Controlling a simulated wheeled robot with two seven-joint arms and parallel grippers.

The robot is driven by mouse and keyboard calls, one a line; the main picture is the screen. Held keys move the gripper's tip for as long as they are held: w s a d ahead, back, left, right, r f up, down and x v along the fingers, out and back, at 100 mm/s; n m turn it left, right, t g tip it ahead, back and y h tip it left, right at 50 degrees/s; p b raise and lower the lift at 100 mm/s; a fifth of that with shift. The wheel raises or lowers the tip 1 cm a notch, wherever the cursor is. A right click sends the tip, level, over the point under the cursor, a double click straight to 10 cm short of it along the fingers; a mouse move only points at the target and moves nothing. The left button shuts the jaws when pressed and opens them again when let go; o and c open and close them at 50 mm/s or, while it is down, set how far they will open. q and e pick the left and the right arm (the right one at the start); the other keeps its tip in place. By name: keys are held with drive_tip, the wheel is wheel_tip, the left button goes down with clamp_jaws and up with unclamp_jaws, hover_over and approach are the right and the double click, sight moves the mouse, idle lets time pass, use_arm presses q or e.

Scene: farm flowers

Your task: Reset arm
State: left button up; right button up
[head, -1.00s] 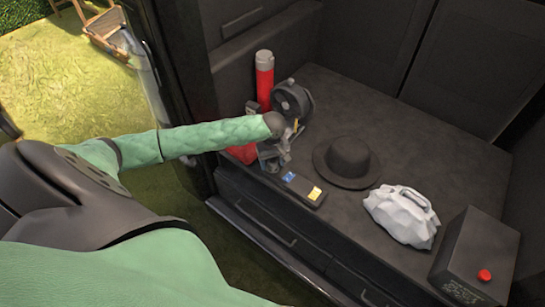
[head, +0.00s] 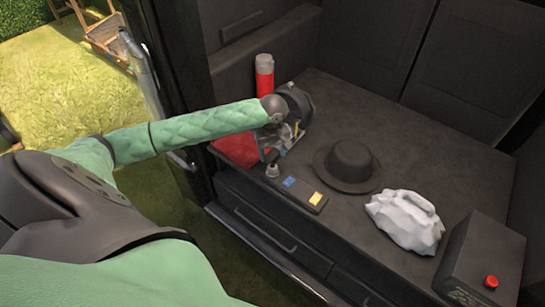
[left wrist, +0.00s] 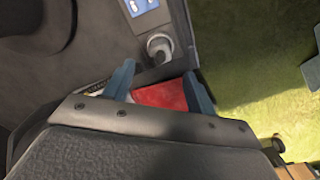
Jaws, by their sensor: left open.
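My left arm (head: 190,130) in a green quilted sleeve reaches in from the left over the dark shelf. My left gripper (head: 278,142) is at its end, partly hidden behind the wrist. In the left wrist view its two blue-grey fingers (left wrist: 160,82) are spread apart with nothing clearly held between them. A red thing (left wrist: 160,95) shows behind and between the fingers. A small grey round-topped object (head: 272,171) stands on the shelf just below the gripper; it also shows beyond the fingertips in the left wrist view (left wrist: 159,47). My right gripper is not in view.
On the shelf (head: 350,100) are a red cylinder with a grey cap (head: 264,78), a red item (head: 236,150), a dark hat (head: 350,165), a black device with blue and yellow patches (head: 300,193), a white crumpled bag (head: 405,220) and a black box with a red button (head: 480,262).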

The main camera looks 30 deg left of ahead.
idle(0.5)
use_arm(q)
drive_tip(key=s+d+f+m+t+h, duration=0.1)
drive_tip(key=s+d+f+m, duration=0.25)
drive_tip(key=s+d, duration=0.35)
drive_tip(key=s+d+f+m+t+h, duration=0.15)
drive_tip(key=s+d+m, duration=0.35)
drive_tip(key=d, duration=0.5)
drive_tip(key=s+r+m+t+y, duration=0.15)
drive_tip(key=s+m, duration=0.25)
drive_tip(key=s, duration=1.1)
drive_tip(key=s+d+f+g, duration=0.1)
drive_tip(key=s+f, duration=0.1)
drive_tip(key=f, duration=2)
drive_tip(key=s+f+g, duration=0.1)
drive_tip(key=s+f, duration=0.2)
drive_tip(key=f, duration=1.9)
drive_tip(key=shift+s+d+f, duration=0.15)
drive_tip(key=shift+d+f, duration=0.05)
drive_tip(key=shift+d, duration=0.2)
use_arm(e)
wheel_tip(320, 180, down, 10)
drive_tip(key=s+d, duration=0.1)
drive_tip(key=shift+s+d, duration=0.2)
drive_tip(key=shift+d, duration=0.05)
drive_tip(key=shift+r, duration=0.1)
